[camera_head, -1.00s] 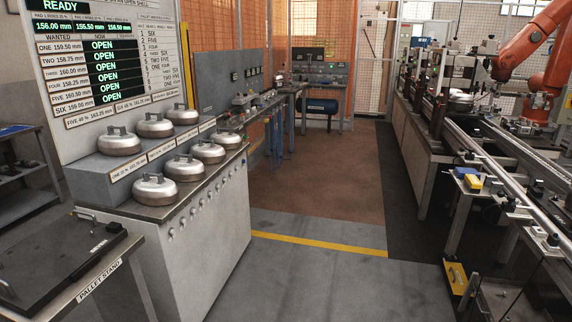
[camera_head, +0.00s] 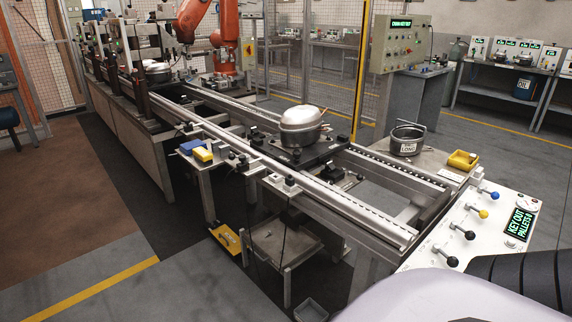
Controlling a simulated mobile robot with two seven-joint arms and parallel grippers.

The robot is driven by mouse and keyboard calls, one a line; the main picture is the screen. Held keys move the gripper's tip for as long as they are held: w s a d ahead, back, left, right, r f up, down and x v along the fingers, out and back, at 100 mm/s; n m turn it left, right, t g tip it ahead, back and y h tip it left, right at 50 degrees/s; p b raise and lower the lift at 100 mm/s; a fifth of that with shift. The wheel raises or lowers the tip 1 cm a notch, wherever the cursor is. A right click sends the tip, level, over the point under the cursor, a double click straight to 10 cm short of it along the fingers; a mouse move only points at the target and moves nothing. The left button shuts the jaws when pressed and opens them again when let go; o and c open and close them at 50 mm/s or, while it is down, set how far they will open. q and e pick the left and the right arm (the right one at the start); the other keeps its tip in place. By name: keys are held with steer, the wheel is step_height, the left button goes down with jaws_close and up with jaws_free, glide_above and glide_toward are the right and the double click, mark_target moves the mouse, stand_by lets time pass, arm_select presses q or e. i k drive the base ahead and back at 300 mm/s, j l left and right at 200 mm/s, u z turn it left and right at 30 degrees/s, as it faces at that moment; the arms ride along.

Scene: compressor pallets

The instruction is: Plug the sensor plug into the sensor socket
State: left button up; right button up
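I cannot make out the sensor plug or the sensor socket at this size. A rounded silver compressor shell (camera_head: 302,126) sits on a dark pallet (camera_head: 312,152) on the rail conveyor, right of centre. Another silver shell (camera_head: 155,67) stands farther up the line at the left. Neither of my grippers is in view.
The conveyor rails (camera_head: 330,200) run from back left to front right. An orange robot arm (camera_head: 194,20) stands behind. A panel with coloured levers (camera_head: 484,214) is at right, beside a dark pot (camera_head: 407,140). Floor at left is clear.

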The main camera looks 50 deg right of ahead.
mark_target(288, 180)
steer(key=i+z, duration=0.2)
steer(key=i, duration=0.6)
steer(key=i+z, duration=0.2)
steer(key=i, duration=0.55)
steer(key=i+j+z, duration=0.15)
steer(key=i, duration=0.6)
steer(key=i+z, duration=0.2)
steer(key=z, duration=0.15)
steer(key=i+j+z, duration=0.1)
steer(key=z, duration=0.25)
steer(key=i+j+z, duration=0.15)
steer(key=i+z, duration=0.2)
steer(key=z, duration=0.85)
steer(key=i+j+z, duration=0.1)
steer(key=z, duration=0.3)
steer(key=j+z, duration=0.1)
steer(key=z, duration=0.75)
steer(key=j+z, duration=0.1)
steer(key=z, duration=0.35)
